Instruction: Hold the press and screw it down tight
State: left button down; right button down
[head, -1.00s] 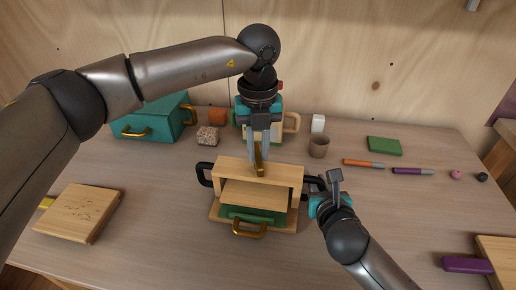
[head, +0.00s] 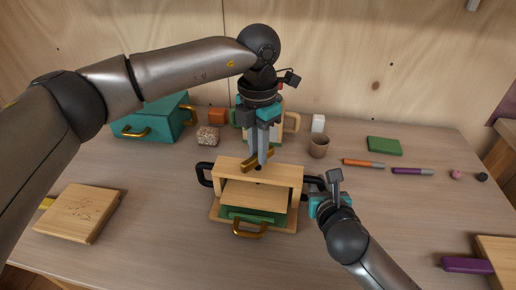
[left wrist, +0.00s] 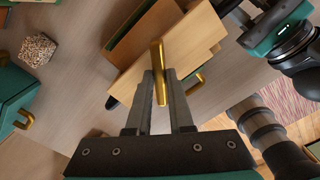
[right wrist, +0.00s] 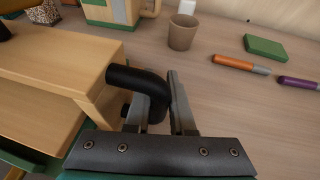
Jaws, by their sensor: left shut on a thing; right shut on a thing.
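The wooden press (head: 232,172) stands mid-table, with a wooden plate (head: 254,194) inside its frame and a green block (head: 240,213) under the plate. A brass screw handle (head: 257,161) sits on top of the frame. My left gripper (head: 261,158) points down from above and is shut on the brass handle, which also shows between its fingers in the left wrist view (left wrist: 158,70). My right gripper (right wrist: 160,105) is shut on the press's black side handle (right wrist: 138,80), at the frame's right side. A second black handle (head: 204,174) is on the left side.
A teal case (head: 160,118), an orange block (head: 217,116), a speckled cube (head: 208,136) and a brown cup (head: 319,147) stand behind the press. A wooden box (head: 78,212) lies left. Markers (head: 364,163) and a green block (head: 384,146) lie right.

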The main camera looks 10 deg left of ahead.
pick_arm(q)
jog(key=m, duration=0.4)
jog(key=shift+m, duration=0.4)
jog(key=m, duration=0.4)
jog(key=shift+m, duration=0.3)
jog(key=c, duration=0.8)
grip_release()
notch_tip(320, 180, up, 12)
pick_arm(e)
jog(key=c, duration=0.7)
grip_release()
